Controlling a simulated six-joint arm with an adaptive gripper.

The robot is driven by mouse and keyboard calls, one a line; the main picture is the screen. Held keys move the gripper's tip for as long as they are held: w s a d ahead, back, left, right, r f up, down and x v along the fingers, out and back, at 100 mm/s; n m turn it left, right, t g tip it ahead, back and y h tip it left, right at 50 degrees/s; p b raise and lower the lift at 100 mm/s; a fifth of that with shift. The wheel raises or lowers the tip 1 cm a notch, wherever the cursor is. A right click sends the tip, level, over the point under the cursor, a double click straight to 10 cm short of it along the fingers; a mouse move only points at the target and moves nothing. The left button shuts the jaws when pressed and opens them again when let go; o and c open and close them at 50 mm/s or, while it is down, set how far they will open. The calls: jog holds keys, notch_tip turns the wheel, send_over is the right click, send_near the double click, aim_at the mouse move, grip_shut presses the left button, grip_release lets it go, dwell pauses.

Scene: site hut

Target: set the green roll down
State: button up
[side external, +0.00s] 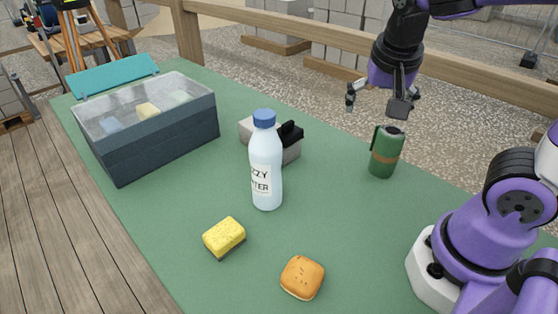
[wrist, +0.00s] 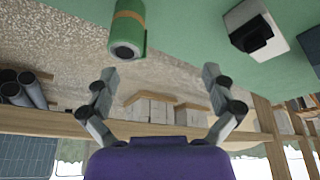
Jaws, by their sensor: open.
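The green roll (side external: 385,153) with a brown band stands upright on the green table top (side external: 330,235), towards its far right edge. In the wrist view the roll (wrist: 128,30) shows at the top, left of centre, with its grey-ringed round end facing the camera. My gripper (side external: 376,101) is open and empty, above the roll and apart from it. In the wrist view my gripper's fingers (wrist: 159,75) are spread wide with nothing between them.
A white bottle (side external: 266,170) with a blue cap stands mid-table before a grey and black block (side external: 290,145). A yellow sponge (side external: 224,237) and an orange bun-like thing (side external: 302,277) lie nearer. A dark bin (side external: 160,143) is at the left. Table around the roll is clear.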

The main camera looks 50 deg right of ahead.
jog(key=s+a+n+t+y, duration=0.2)
jog(key=a+n, duration=0.4)
jog(key=n, duration=0.4)
jog(key=shift+a+r+n+t+y, duration=0.4)
jog(key=shift+t+y, duration=0.2)
jog(key=shift+y, duration=0.1)
